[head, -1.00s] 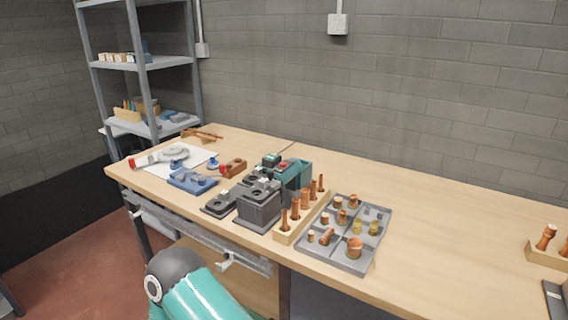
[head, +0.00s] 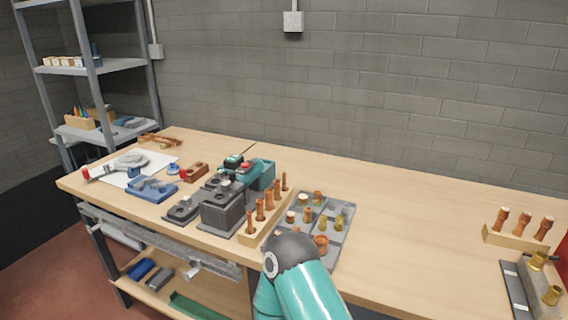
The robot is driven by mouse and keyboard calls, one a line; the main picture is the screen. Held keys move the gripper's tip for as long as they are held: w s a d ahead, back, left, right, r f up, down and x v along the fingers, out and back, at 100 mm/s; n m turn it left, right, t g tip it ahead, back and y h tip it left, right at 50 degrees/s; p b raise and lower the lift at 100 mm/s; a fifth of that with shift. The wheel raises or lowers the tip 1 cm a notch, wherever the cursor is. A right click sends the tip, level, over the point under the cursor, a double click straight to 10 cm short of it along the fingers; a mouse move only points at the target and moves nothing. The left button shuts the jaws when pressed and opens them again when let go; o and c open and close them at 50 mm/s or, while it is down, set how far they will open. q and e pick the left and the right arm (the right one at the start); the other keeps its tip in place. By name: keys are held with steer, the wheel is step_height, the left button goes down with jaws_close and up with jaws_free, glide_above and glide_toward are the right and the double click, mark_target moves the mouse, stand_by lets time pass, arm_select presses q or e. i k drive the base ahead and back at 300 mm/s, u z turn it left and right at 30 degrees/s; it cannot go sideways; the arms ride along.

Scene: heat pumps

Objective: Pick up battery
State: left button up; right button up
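No thing in the head view can be named as the battery with certainty. A dark grey blocky unit (head: 221,212) stands on the workbench left of centre, with a lower dark unit (head: 183,209) beside it on the left. A teal and black device (head: 259,175) stands just behind the blocky unit. Any of these could be or hold the battery; the view is too small to tell. Neither of my grippers shows. Only a teal link of my arm with a dark joint cap is visible, at the bottom centre, covering part of the bench's front edge.
A wooden holder (head: 254,234) with copper fittings and a grey compartment tray (head: 339,210) stand right of the units. A blue fixture (head: 152,188) is on the left. Another fitting holder (head: 517,238) is at far right. The bench (head: 420,220) between is clear.

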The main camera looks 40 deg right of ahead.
mark_target(233, 161)
steer(key=z, duration=0.3)
steer(key=i, duration=1)
steer(key=u, duration=0.1)
